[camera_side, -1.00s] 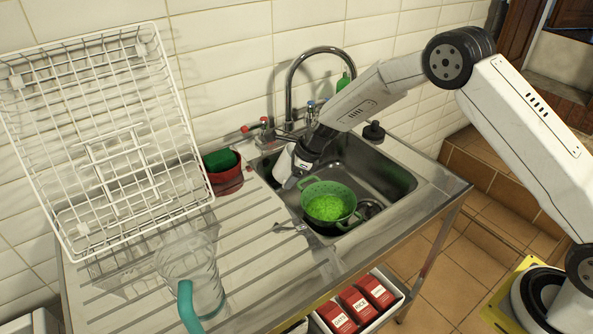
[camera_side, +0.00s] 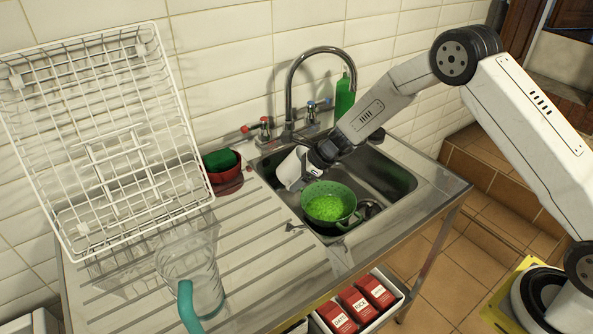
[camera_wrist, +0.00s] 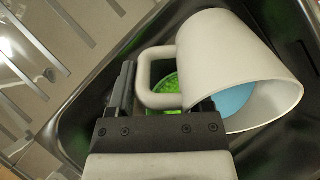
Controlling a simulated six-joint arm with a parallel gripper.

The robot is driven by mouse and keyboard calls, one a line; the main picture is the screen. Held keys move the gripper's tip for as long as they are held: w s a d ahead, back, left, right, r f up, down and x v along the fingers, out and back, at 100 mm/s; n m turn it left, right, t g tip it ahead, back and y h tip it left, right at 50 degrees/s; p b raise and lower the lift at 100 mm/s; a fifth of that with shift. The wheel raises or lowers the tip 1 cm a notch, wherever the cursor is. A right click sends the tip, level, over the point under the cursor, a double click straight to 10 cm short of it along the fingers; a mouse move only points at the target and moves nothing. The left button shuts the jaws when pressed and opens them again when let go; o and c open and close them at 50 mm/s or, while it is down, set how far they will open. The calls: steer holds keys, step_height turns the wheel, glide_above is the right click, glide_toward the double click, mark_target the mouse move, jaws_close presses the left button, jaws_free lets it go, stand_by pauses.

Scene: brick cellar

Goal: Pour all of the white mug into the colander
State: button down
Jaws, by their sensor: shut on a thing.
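The white mug (camera_side: 292,167) is held tilted beside and a little above the colander in the side view. In the wrist view the white mug (camera_wrist: 225,60) shows its handle between my fingers and its light blue inside near the mouth; I see no contents in the visible part. My gripper (camera_side: 318,160) is shut on the mug's handle; it also shows in the wrist view (camera_wrist: 165,100). The green colander (camera_side: 326,217) stands in the sink and holds bright green contents (camera_side: 325,207). In the wrist view the mug hides most of the colander.
The sink basin (camera_side: 397,182) surrounds the colander. A tall curved tap (camera_side: 290,85) and a green bottle (camera_side: 344,98) stand behind. A glass jug (camera_side: 200,275) stands on the drainer.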

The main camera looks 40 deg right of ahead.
steer(key=shift+s+d+f+t+y, duration=0.1)
steer(key=shift+f+t+y, duration=0.2)
steer(key=shift+f, duration=0.2)
steer(key=shift+s+d+f+t+y, duration=0.1)
steer(key=shift+f+t+y, duration=0.15)
steer(key=shift+f, duration=0.25)
steer(key=shift+r+t+y, duration=0.4)
steer(key=shift+t+y, duration=0.15)
stand_by(0.8)
steer(key=shift+s+d+f+t+y+p, duration=0.15)
steer(key=shift+f+t+y+p, duration=0.3)
steer(key=shift+y, duration=0.35)
stand_by(0.7)
steer(key=shift+f, duration=0.4)
steer(key=shift+d+f+t+y, duration=0.1)
steer(key=shift+f+t+y, duration=0.35)
steer(key=shift+f, duration=0.45)
steer(key=shift+f+p, duration=0.3)
steer(key=shift+f, duration=0.05)
steer(key=shift+s+f+y, duration=0.1)
steer(key=shift+f+y, duration=0.1)
steer(key=shift+y, duration=0.05)
steer(key=shift+s+d+r+t+y+p, duration=0.35)
steer(key=shift+s+d+t+y, duration=0.25)
steer(key=shift+d+t, duration=0.25)
